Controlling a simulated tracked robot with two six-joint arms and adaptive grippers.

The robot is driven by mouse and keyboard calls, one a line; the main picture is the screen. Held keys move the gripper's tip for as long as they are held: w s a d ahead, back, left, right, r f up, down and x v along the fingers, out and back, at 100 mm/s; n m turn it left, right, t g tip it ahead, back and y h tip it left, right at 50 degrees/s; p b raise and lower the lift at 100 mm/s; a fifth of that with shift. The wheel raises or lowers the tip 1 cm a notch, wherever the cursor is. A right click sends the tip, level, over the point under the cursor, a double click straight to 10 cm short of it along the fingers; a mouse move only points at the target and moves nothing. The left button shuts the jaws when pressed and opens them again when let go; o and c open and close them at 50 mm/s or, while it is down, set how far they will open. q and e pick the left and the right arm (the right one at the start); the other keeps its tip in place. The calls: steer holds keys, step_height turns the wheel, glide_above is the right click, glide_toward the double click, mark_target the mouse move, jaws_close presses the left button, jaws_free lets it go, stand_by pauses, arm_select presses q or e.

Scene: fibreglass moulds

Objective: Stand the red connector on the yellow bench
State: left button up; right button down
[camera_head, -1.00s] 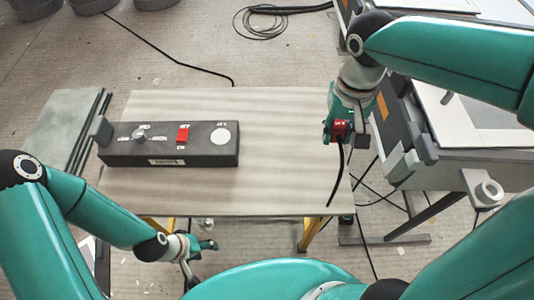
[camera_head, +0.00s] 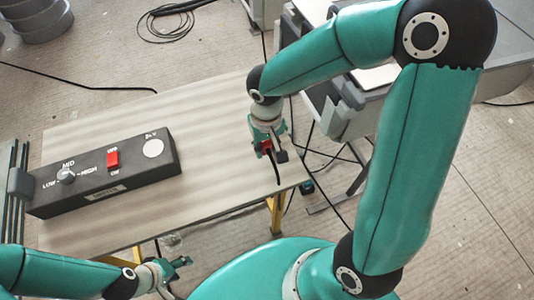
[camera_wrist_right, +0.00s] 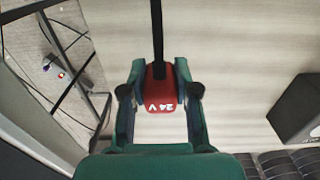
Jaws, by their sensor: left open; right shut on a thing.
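The red connector (camera_head: 266,147), with a black cable, is in my right gripper (camera_head: 267,149) near the right end of the bench top. In the right wrist view the red connector (camera_wrist_right: 161,97) sits between the two fingers, its "24 V" label upside down and its cable running up the picture. My right gripper (camera_wrist_right: 161,88) is shut on it. The yellow bench (camera_head: 215,125) has a pale wooden top and yellow legs. I cannot tell the gap between connector and top. My left gripper (camera_head: 182,272) is open and empty, low beyond the bench's near edge.
A dark control box (camera_head: 130,172) with a knob, a red switch and a white disc lies on the left of the bench. The middle of the top is clear. A grey machine (camera_head: 345,120) stands to the right, with loose cables on the floor between.

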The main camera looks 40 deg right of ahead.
mark_target(266, 155)
steer(key=shift+f+b, duration=0.35)
steer(key=shift+f, duration=1.65)
steer(key=shift+f, duration=0.15)
steer(key=c, duration=0.9)
jaws_free()
steer(key=shift+o, duration=0.2)
steer(key=shift+r, duration=0.25)
step_height(266, 155, up, 12)
steer(key=shift+f+p, duration=0.1)
steer(key=shift+p, duration=0.9)
